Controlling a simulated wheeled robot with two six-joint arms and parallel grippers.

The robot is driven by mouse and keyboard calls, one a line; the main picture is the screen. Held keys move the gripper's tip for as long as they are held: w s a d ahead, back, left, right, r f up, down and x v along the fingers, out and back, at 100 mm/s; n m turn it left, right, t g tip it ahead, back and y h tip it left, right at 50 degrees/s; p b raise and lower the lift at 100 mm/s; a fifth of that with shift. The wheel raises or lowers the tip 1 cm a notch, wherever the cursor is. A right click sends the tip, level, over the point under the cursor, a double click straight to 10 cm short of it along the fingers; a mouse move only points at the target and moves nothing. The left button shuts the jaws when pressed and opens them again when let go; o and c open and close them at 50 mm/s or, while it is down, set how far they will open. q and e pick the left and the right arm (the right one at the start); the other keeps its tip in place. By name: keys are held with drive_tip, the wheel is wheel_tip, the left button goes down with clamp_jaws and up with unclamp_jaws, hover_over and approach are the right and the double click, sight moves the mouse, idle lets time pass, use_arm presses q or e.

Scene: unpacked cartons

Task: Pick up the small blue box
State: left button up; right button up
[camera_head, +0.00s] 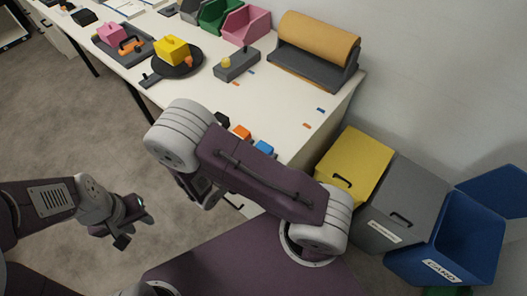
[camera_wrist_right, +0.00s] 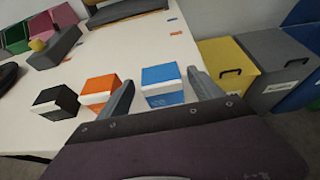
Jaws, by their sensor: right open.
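An orange box (camera_wrist_right: 100,92) and a black box (camera_wrist_right: 56,102) stand in a row left of the blue one. A yellow bin (camera_head: 353,165), a grey bin (camera_head: 402,200) and a blue bin (camera_head: 450,240) stand right of the table. The table behind the boxes is mostly clear.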

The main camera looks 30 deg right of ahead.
sight(268, 146)
drive_tip(key=x, duration=0.4)
drive_tip(key=shift+d, duration=0.2)
drive_tip(key=shift+w+d+f, duration=0.1)
drive_tip(key=shift+d+f, duration=0.05)
drive_tip(key=shift+d, duration=0.1)
drive_tip(key=c, duration=1.4)
